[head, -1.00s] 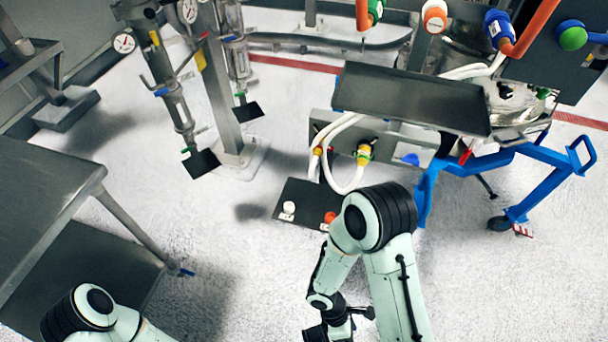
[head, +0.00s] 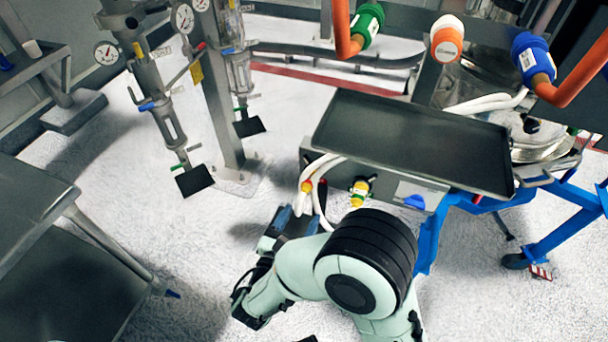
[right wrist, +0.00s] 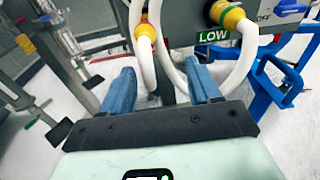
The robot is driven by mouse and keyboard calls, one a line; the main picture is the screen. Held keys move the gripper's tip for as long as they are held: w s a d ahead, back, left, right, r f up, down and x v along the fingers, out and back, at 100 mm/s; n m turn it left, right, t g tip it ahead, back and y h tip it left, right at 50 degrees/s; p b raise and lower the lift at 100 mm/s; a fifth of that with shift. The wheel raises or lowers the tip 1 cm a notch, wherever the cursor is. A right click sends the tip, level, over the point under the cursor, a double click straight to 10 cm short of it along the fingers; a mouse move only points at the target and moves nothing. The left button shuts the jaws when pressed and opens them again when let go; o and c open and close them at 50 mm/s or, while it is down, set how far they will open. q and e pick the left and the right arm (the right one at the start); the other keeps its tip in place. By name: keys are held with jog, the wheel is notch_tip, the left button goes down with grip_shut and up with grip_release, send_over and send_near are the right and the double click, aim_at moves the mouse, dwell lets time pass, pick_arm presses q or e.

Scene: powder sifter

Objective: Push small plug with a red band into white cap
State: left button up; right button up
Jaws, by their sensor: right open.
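My right gripper (head: 297,213) is open and empty. In the right wrist view its two blue fingers (right wrist: 162,82) stand wide apart, pointing toward white hoses. A small yellow plug with red on it (head: 307,186) is on a white hose end, above the gripper in the head view. My left gripper is out of view.
A larger yellow connector (head: 360,190) sits on the grey box near the LOW label (right wrist: 212,36). White hoses (right wrist: 194,75) loop close to the fingers. A dark tray (head: 410,140) and blue frame (head: 432,235) stand at right. A steel table (head: 35,210) is at left.

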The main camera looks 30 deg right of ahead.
aim_at(303, 194)
jog(key=shift+w+a+r+t, duration=0.25)
jog(key=shift+r+t, duration=0.05)
jog(key=shift+r, duration=0.25)
jog(key=shift+w+a+r+t, duration=0.2)
jog(key=shift+r+t, duration=0.1)
jog(key=shift+r, duration=0.25)
jog(key=shift+x, duration=4.5)
jog(key=shift+p, duration=0.5)
grip_shut()
jog(key=shift+a, duration=0.15)
